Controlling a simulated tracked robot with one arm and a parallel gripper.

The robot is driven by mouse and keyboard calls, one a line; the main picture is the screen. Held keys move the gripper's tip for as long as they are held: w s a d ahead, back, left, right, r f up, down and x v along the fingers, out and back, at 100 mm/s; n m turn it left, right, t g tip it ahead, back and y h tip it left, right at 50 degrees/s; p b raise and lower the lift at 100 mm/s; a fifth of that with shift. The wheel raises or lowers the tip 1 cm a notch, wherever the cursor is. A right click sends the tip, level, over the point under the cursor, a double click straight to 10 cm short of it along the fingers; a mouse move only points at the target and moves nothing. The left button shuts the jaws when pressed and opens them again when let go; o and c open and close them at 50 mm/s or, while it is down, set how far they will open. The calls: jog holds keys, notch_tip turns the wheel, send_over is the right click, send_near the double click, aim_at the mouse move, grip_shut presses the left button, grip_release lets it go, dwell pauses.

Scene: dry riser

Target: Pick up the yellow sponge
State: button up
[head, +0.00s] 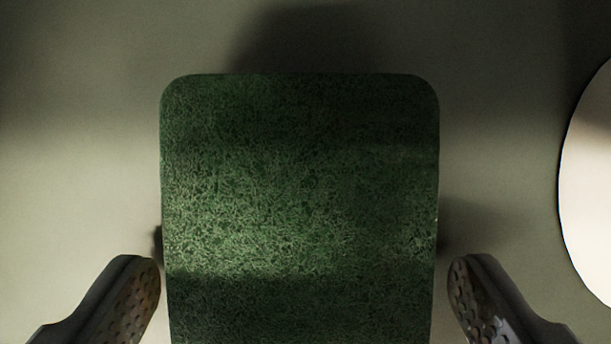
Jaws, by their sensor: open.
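A sponge (300,190) with a rough green scouring face towards the camera fills the middle of the head view. No yellow shows on it; its other faces are hidden. Its lower end runs out of the picture. My gripper (304,290) is open, with one finger on each side of the sponge near its lower part. The left finger is very close to the left edge and a small gap shows at the right edge. I cannot tell whether the fingertips are level with the sponge or above it.
The sponge lies over a plain grey-green surface (80,150) with shadows on it. A pale round-edged object (592,190) is cut off at the right edge. The surface left of the sponge is clear.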

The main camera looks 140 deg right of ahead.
jog(key=shift+f, duration=0.1)
jog(key=c, duration=1.1)
jog(key=shift+o, duration=0.2)
jog(key=shift+r, duration=0.25)
jog(key=shift+s+d+r, duration=0.1)
jog(key=shift+s+d, duration=0.25)
jog(key=shift+s, duration=0.15)
jog(key=s+d, duration=0.9)
jog(key=s, duration=0.5)
jog(key=shift+d+b, duration=0.15)
jog(key=shift+b, duration=0.2)
jog(key=shift+o, duration=0.3)
